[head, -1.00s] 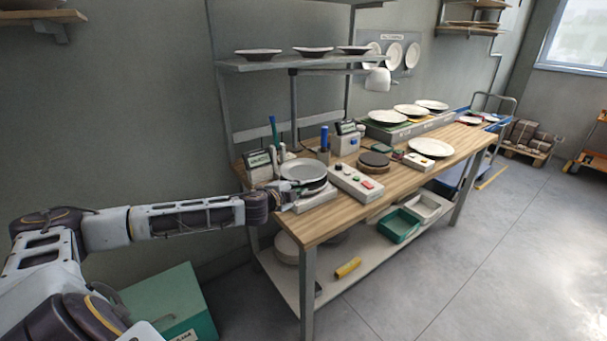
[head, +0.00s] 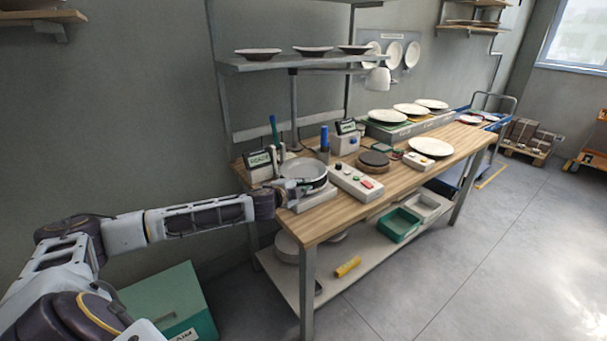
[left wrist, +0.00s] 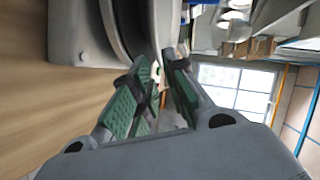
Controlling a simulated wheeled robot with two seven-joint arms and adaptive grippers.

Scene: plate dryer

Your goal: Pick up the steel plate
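The steel plate (head: 303,170) is a round grey plate with a raised rim. It sits over the dark round top of a pale device at the near left end of the workbench. My left gripper (head: 286,188) is at the plate's near left rim. In the left wrist view, the plate (left wrist: 163,22) runs edge-on down to the fingers. The green-padded fingers of my left gripper (left wrist: 163,66) come close together at the tips with the rim between them. Whether the plate is clear of the device cannot be told. My right gripper is not in view.
A control box (head: 356,182) with buttons stands close right of the plate. A display reading READY (head: 260,160) is behind it on the left. A dark disc (head: 374,160) and white plates (head: 431,147) lie farther along the workbench (head: 335,215). A shelf (head: 300,63) hangs above.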

